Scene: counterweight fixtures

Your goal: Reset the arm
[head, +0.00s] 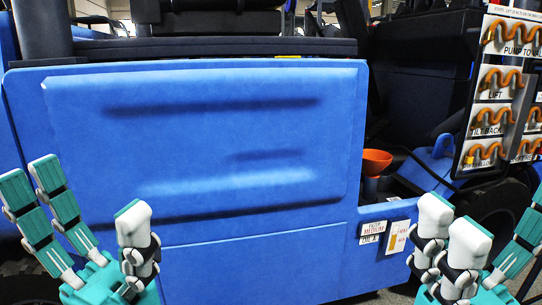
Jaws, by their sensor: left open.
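My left gripper (88,205) is at the lower left, in front of the blue side panel of a vehicle. Its teal and white fingers are spread apart, with nothing between them. My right gripper (490,220) is at the lower right, partly cut off by the frame's edge. Its fingers also stand apart and appear empty. Both grippers point upward. I cannot make out any separate fixture arm apart from my own grippers.
The large blue panel (200,130) fills the middle. An orange funnel (376,161) stands right of it, above small labels (372,231). A display board (500,90) with orange hoses is at the upper right. A dark tyre (497,205) is below it.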

